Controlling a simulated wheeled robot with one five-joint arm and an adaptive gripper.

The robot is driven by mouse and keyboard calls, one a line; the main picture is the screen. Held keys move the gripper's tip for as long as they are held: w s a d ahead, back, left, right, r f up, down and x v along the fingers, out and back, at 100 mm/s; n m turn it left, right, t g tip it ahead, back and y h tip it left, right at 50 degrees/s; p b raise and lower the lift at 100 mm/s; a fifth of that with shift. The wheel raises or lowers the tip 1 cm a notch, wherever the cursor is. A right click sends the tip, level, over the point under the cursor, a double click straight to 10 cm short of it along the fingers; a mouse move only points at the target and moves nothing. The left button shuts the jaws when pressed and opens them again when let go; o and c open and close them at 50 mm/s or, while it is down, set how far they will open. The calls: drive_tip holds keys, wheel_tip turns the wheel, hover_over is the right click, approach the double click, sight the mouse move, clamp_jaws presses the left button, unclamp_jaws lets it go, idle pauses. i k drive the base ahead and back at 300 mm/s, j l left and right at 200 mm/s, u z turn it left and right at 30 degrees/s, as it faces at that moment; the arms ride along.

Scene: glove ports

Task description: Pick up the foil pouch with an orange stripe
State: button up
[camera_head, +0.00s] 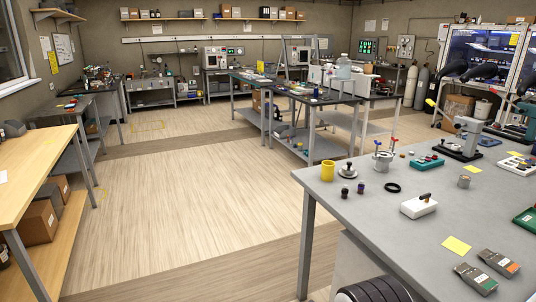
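A grey, flat packet with an orange patch near its right end (498,263) lies on the grey worktable (335,205) at the lower right; it looks like the foil pouch with an orange stripe. A similar grey packet with a green patch (475,278) lies just left of and nearer than it, a small gap apart. Both lie flat and fully in view. My gripper is not in view.
Near the pouches are a yellow note (456,246), a white block with a dark handle (419,206) and a green tray (525,219) at the right edge. A yellow cup (327,171) and a black ring (392,188) stand farther back. The floor (200,205) left of the table is clear.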

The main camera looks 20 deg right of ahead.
sight(497, 260)
drive_tip(key=i+l+z, duration=0.1)
drive_tip(key=z, duration=0.3)
drive_tip(key=i+z, duration=0.4)
drive_tip(key=z, duration=0.4)
drive_tip(key=i+j+z, duration=0.2)
drive_tip(key=z, duration=0.2)
drive_tip(key=i+z, duration=0.25)
drive_tip(key=z, duration=0.15)
drive_tip(key=i+z, duration=0.35)
drive_tip(key=k+j, duration=0.05)
